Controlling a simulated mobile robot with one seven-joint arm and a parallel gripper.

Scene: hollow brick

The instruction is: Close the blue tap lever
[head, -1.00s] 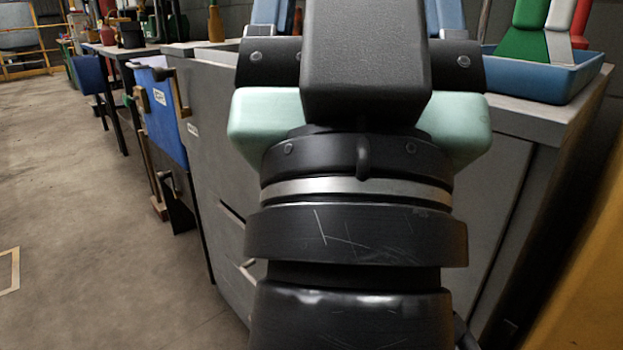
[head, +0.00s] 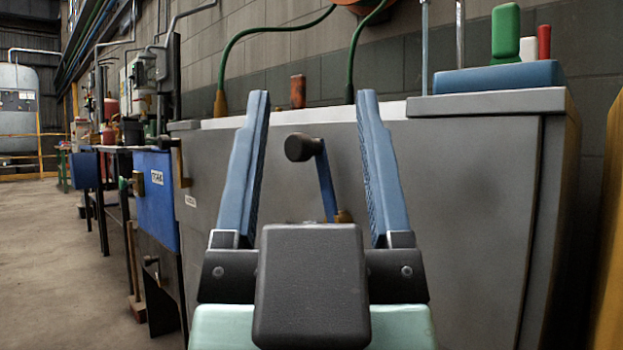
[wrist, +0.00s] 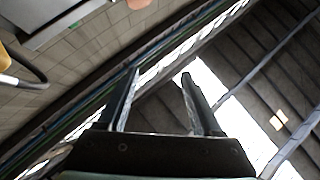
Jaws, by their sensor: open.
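In the head view, the blue tap lever (head: 327,187) stands near upright between my open fingers, beyond them. A dark round knob (head: 302,147) is at its top, and a brass-coloured part (head: 343,216) shows at its lower end. My gripper (head: 312,98) is open and empty, its two blue fingers pointing up in front of the grey cabinet. The lever's base is partly hidden behind my gripper body. In the wrist view, my gripper (wrist: 160,75) is open with nothing between the fingers, and the lever does not show.
A grey cabinet (head: 460,190) fills the middle and right. Green hoses (head: 232,45) run above.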

